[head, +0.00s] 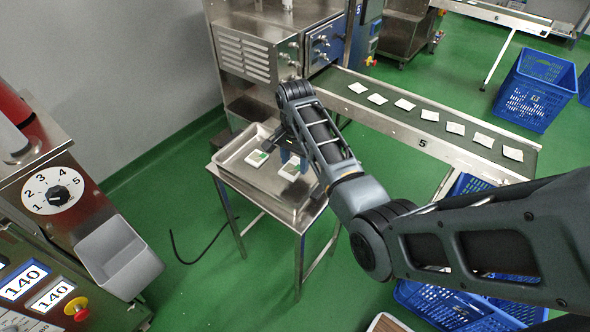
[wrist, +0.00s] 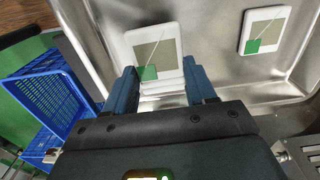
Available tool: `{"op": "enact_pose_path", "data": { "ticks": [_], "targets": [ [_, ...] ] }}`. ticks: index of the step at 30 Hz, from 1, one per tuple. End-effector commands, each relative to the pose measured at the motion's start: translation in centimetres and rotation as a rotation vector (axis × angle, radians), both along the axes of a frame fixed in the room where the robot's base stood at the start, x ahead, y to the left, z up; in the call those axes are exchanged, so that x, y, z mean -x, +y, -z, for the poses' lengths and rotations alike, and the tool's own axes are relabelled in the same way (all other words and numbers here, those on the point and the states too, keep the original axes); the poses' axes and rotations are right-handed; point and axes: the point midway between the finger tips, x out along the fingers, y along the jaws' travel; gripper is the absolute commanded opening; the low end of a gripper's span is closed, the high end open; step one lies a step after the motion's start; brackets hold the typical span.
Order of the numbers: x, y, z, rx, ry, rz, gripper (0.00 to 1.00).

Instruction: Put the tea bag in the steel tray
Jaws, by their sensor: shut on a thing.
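The steel tray (head: 236,163) is a shallow, shiny pan on a steel stand; its floor also shows in the wrist view (wrist: 215,72). My gripper (wrist: 159,66) is over the tray, its blue fingers on either side of a white tea bag with a green tag (wrist: 155,50). The gripper is shut on this tea bag, which also shows in the head view (head: 291,169). It is inside the tray's outline, at or just above the floor; I cannot tell if it touches. A second tea bag (wrist: 265,31) lies flat in the tray, apart from it; it also shows in the head view (head: 257,159).
A conveyor (head: 450,146) with several tea bags runs to the right behind my arm. A steel machine (head: 245,55) stands behind the tray. Blue crates (head: 530,93) stand on the green floor. A control machine with a dial (head: 53,191) is at the left.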

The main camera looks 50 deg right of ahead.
Motion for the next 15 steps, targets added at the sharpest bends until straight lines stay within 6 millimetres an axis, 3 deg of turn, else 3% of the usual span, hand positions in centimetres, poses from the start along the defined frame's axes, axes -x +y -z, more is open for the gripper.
{"op": "enact_pose_path", "data": {
  "ticks": [9,15],
  "targets": [
    [0.0,0.0,3.7,0.0,0.001,0.001,0.28],
    [0.0,0.0,4.0,0.0,0.0,0.0,0.28]
  ]
}}
